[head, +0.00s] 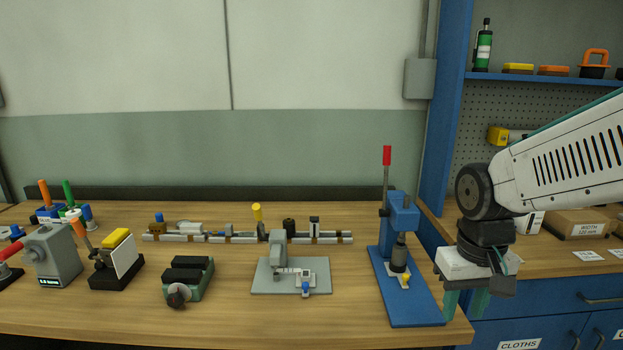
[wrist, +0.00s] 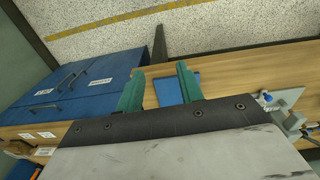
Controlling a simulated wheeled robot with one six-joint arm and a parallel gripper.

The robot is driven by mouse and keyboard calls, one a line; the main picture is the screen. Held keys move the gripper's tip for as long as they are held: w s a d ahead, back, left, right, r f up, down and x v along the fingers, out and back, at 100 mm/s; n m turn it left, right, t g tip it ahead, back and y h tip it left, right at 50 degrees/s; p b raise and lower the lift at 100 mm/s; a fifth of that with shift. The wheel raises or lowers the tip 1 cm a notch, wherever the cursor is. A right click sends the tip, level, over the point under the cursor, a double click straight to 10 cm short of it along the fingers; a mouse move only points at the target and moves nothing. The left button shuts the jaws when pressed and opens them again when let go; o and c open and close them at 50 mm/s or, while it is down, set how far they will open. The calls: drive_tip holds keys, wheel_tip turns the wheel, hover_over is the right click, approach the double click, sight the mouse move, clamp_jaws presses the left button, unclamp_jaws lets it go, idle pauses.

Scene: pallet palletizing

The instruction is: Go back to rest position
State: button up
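My gripper (head: 465,308) hangs at the right of the head view, pointing down at the right end of the wooden workbench (head: 340,334). It is just right of the blue arbor press (head: 401,214) with the red handle. In the wrist view the two green fingers of my gripper (wrist: 161,68) are apart with nothing held between them. The blue base of the press (wrist: 170,91) shows behind and between the fingers.
Several bench tools, including a grey measuring stand (head: 290,277) and a green vise (head: 190,279), line the bench. A blue shelf unit (head: 452,110) and cabinet (head: 535,329) stand at right. A cardboard box (head: 577,226) sits on the cabinet top.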

drive_tip(key=s+r, duration=0.3)
drive_tip(key=s, duration=0.4)
drive_tip(key=s+d+r+t, duration=0.1)
drive_tip(key=s+r, duration=0.2)
drive_tip(key=s, duration=0.4)
drive_tip(key=shift+s, duration=0.2)
